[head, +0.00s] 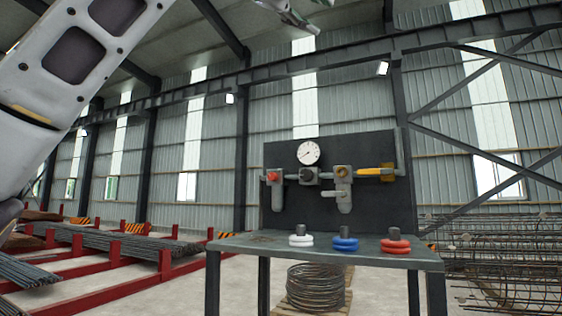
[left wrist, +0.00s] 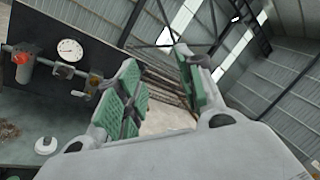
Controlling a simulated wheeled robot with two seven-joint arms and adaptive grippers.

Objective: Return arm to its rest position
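My left arm (head: 75,65) crosses the upper left of the head view as a large pale link, raised and close to the camera. My left gripper (left wrist: 157,62) shows in the left wrist view with its two green-padded fingers apart and nothing between them. It is in the air, clear of the bench and panel. A grey metallic piece (head: 290,14) is cut off by the top edge of the head view; I cannot tell which part of me it is. My right gripper does not show in either view.
Behind stands a black panel (head: 385,147) with a gauge (head: 308,153) and valves. A wire coil (head: 316,287) lies below. Rebar racks (head: 120,285) stand left, cages (head: 500,265) right.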

